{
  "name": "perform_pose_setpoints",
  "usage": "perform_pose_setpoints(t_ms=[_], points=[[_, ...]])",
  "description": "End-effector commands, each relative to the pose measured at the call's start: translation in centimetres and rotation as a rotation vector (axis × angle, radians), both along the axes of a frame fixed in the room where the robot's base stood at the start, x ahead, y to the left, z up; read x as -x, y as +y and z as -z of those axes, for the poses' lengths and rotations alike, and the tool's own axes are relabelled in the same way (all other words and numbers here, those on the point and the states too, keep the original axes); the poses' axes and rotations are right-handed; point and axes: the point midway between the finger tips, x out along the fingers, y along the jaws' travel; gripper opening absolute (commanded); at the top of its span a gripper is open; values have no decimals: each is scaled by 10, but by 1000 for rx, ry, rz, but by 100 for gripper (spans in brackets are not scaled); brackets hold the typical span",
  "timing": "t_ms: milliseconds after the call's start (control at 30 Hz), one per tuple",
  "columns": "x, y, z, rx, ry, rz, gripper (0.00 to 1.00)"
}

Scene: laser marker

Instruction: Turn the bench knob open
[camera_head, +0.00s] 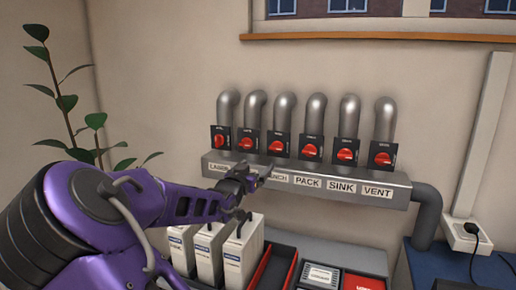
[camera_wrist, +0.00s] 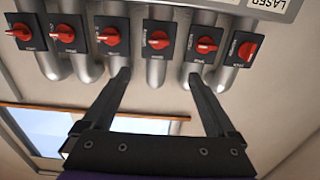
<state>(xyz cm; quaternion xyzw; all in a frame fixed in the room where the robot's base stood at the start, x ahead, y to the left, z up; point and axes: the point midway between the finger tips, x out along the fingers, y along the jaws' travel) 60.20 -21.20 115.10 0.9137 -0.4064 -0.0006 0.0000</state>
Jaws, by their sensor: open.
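The bench knob (camera_head: 280,146) is a red handle on a black plate, third from the left in the row, above the partly hidden "BENCH" label (camera_head: 277,177). In the wrist view the row is upside down, and the bench knob (camera_wrist: 158,40) sits third from the right, its handle lying roughly crosswise. My gripper (camera_head: 256,171) is in front of the label rail, below the knob in the head view. In the wrist view my gripper (camera_wrist: 157,75) is open and empty, with its fingertips apart on either side of the bench pipe. The fingers do not appear to touch the knob.
Similar red knobs stand close on both sides, including the pack knob (camera_head: 310,149) and the second knob from the left (camera_head: 249,144). The grey label rail (camera_head: 400,194) juts out below. White boxed units (camera_head: 208,250) and red trays (camera_head: 272,268) lie under it. A plant (camera_head: 67,103) is at left.

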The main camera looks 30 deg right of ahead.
Motion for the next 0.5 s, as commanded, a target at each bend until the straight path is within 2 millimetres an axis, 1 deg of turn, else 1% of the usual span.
perform_pose_setpoints(t_ms=[67, 167, 267, 500], points=[[-1, -7, 2, 2, -3, 10, 92], [-7, -15, 2, 1, -3, 10, 92], [-17, -27, 3, 1, -2, 11, 92], [-49, -61, 1, 3, -1, 9, 92]])
